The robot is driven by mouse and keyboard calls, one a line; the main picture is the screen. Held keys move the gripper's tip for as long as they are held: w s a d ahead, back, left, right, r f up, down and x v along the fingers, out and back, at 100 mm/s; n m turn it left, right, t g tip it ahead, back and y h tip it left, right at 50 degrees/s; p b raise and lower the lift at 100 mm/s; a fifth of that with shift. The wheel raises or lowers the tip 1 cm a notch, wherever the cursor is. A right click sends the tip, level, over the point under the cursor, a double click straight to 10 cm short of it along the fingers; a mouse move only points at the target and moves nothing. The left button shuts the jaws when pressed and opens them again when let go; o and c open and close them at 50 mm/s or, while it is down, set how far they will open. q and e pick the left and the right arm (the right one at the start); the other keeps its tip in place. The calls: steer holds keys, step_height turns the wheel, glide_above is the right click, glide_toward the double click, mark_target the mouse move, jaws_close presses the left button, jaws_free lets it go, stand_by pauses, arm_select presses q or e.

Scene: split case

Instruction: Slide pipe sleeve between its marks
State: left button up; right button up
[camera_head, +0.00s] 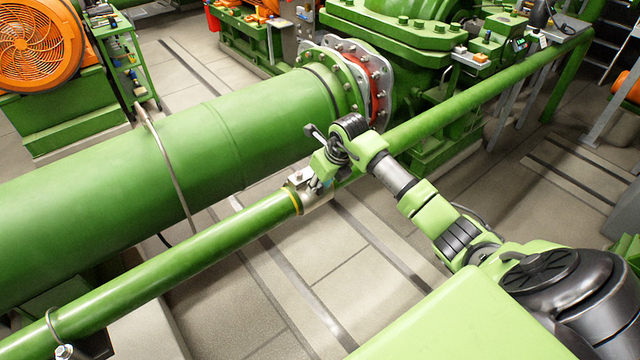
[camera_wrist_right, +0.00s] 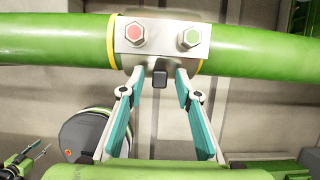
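The pipe sleeve (camera_head: 318,196) is a short silver collar around the thin green pipe (camera_head: 235,229). In the right wrist view the sleeve (camera_wrist_right: 163,50) carries a red bolt and a green bolt, with a dark tab (camera_wrist_right: 160,76) hanging below. A yellow ring mark (camera_wrist_right: 111,42) lies at its left edge, and some yellow (camera_wrist_right: 201,66) shows at its lower right edge. My right gripper (camera_wrist_right: 158,82) is open, its teal-padded fingers apart on either side of the tab; contact cannot be told. In the head view it hides part of the sleeve. My left gripper is not in view.
A thick green pipe (camera_head: 160,160) with a flange runs alongside the thin pipe on the far side. A wire loop (camera_head: 170,165) stands around it at left. A pipe clamp (camera_head: 62,348) sits at the lower left. Green machinery (camera_head: 420,40) stands behind.

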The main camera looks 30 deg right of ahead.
jaws_close()
steer(key=shift+a+b, duration=0.3)
steer(key=shift+a, duration=0.15)
jaws_free()
